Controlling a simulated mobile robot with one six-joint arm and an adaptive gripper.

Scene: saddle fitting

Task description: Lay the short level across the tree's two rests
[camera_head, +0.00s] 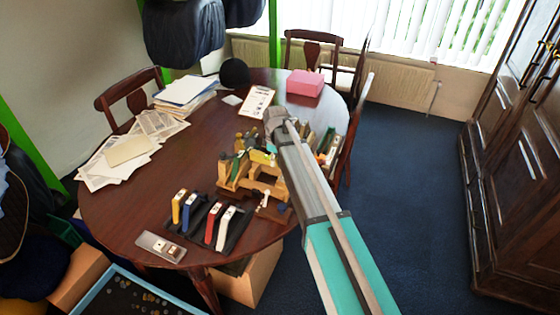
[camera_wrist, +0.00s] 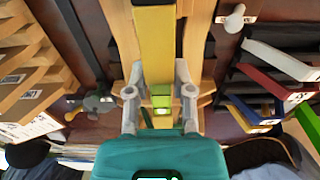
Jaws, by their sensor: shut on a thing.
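My gripper (camera_wrist: 160,92) is shut on the level (camera_wrist: 154,45), a yellow bar with a green vial, its fingers on either side of the vial. In the wrist view the bar runs up the picture, above the wooden tree (camera_wrist: 197,35). In the head view the tree (camera_head: 228,186) is a pale wooden frame on the table, and the yellow end of the level (camera_head: 262,157) shows over it. My arm hides part of the tree and most of my gripper. I cannot tell whether the level touches the rests.
A black rack (camera_head: 238,229) of coloured handled pieces stands in front of the tree. A grey plate (camera_head: 160,247) lies at the table's front edge. Wooden pieces (camera_wrist: 30,70) stand on the tree's other side. Papers (camera_head: 130,150) and a pink box (camera_head: 305,83) lie farther off.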

